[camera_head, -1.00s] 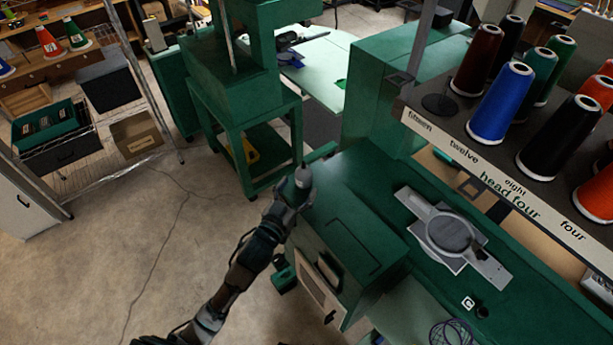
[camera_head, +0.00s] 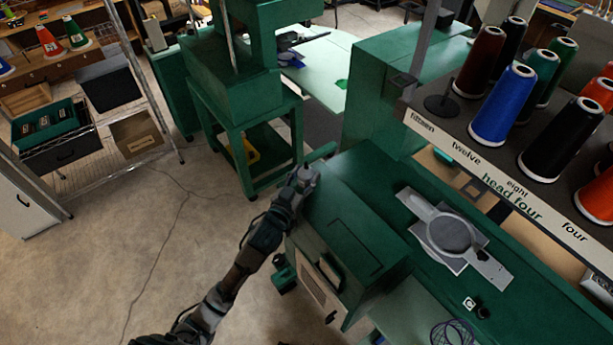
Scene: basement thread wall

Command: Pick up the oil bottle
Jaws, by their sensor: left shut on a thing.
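My left arm comes in from the bottom left, and its gripper (camera_head: 301,182) is over the near left corner of the green machine cabinet. The gripper is shut on the oil bottle. The bottle is mostly hidden by the gripper and hard to tell apart from its grey parts; its thin spout no longer stands out. I cannot tell whether the bottle touches the cabinet top. My right gripper is not in view.
The green cabinet (camera_head: 345,235) has a bare top beside the gripper. A grey round hoop (camera_head: 450,232) lies on the machine bed to the right. Thread cones, including a blue cone (camera_head: 502,104), stand on a rack. A green stand (camera_head: 250,125) is behind; open floor (camera_head: 150,250) is left.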

